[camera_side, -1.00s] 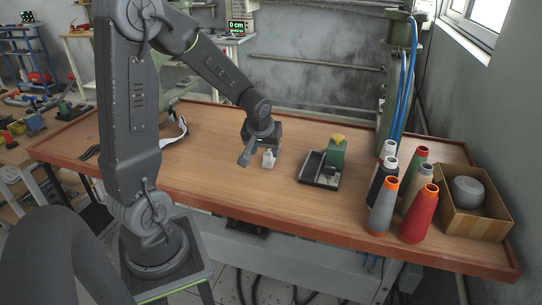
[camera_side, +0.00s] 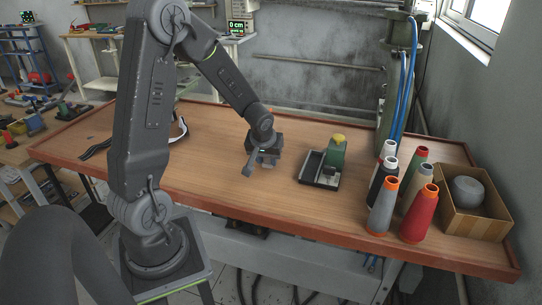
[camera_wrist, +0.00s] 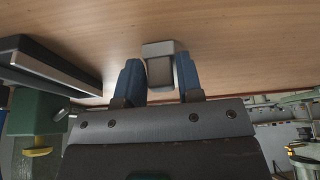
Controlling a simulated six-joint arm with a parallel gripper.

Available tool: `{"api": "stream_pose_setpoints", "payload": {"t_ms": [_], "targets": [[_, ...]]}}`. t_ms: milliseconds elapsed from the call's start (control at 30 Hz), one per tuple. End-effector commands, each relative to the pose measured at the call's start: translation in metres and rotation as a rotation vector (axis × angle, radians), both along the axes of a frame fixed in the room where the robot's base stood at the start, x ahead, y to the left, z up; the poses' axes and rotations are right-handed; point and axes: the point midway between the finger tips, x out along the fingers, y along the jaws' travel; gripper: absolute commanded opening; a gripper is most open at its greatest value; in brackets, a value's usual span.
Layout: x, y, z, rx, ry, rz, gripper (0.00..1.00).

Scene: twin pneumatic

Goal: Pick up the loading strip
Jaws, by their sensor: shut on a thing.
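My gripper (camera_side: 265,161) is low over the middle of the wooden table, left of the black tray. In the wrist view its two blue fingers (camera_wrist: 159,82) are shut on a small pale grey block-like piece (camera_wrist: 160,50), which extends a little past the fingertips. I cannot tell for sure whether this piece is the loading strip. In the side view my gripper hides nearly all of it. I cannot tell whether it touches the table.
A black tray (camera_side: 309,170) with a green, yellow-knobbed device (camera_side: 337,150) stands just right of my gripper. Several thread cones (camera_side: 418,212) and a cardboard box (camera_side: 474,223) are at the right. A dark and white strap (camera_side: 183,127) lies at the left. The front middle is clear.

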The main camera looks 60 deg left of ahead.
Motion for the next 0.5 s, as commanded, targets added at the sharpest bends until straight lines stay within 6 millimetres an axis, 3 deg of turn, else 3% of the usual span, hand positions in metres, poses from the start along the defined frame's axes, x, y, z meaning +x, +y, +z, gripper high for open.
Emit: {"api": "stream_pose_setpoints", "payload": {"t_ms": [167,500], "targets": [[0.0001,0.0,0.0003,0.001,-0.001,0.0,0.09],[0.0002,0.0003,0.0051,0.001,-0.002,0.001,0.09]]}}
